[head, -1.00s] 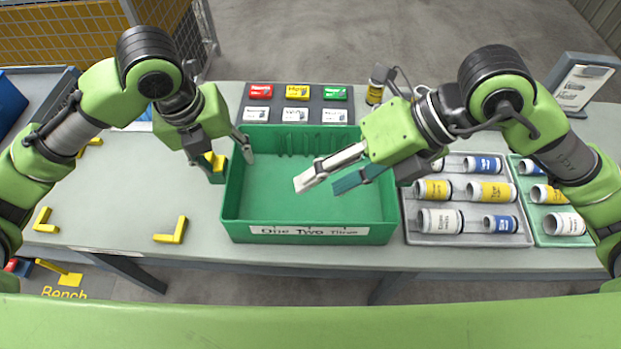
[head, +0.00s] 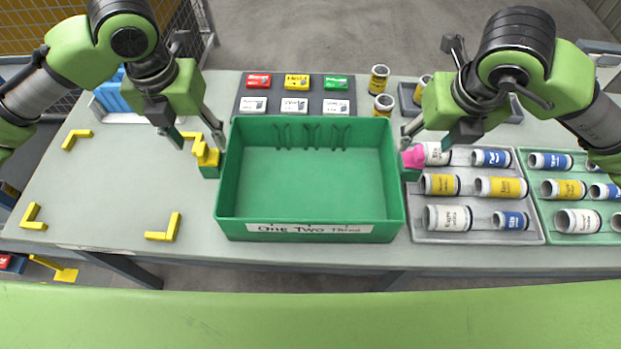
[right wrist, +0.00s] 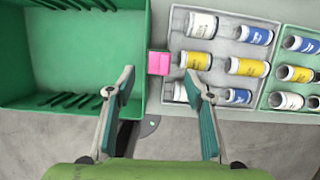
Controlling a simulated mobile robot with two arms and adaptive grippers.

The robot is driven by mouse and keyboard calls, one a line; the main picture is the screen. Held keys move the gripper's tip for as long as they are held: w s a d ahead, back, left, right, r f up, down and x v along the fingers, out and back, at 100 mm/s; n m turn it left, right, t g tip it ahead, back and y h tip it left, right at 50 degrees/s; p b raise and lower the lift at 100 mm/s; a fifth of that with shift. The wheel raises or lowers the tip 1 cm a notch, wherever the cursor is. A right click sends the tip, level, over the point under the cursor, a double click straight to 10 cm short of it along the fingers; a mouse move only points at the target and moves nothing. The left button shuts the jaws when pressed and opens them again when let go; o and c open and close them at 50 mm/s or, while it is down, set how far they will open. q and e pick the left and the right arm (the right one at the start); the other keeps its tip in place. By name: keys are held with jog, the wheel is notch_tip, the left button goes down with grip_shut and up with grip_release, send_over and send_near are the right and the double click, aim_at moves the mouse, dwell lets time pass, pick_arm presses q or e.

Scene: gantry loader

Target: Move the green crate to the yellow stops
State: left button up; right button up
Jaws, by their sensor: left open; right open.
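The green crate (head: 310,228) stands upright and empty on the bench in the head view. It has a yellow grip (head: 208,158) on its left side and a pink grip (head: 413,157) on its right side. Several yellow corner stops, such as the front right one (head: 165,229), lie on the bench to its left. My left gripper (head: 194,138) is open, just above and behind the yellow grip. My right gripper (head: 434,138) is open near the pink grip. In the right wrist view the pink grip (right wrist: 159,63) lies just ahead between the open fingertips (right wrist: 160,82).
A grey tray (head: 478,237) of cans and a light green tray (head: 584,238) sit right of the crate. A dark mat (head: 296,92) with small boxes lies behind it. The bench among the stops is clear.

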aim_at(215, 165)
pick_arm(q)
jog(key=f, duration=0.3)
jog(key=w+f, duration=0.1)
jog(key=f, duration=0.7)
jog(key=shift+w+f, duration=0.25)
jog(key=shift+w, duration=0.15)
pick_arm(e)
jog(key=x, duration=1.1)
jog(key=shift+w+f, duration=0.1)
jog(key=shift+f, duration=0.15)
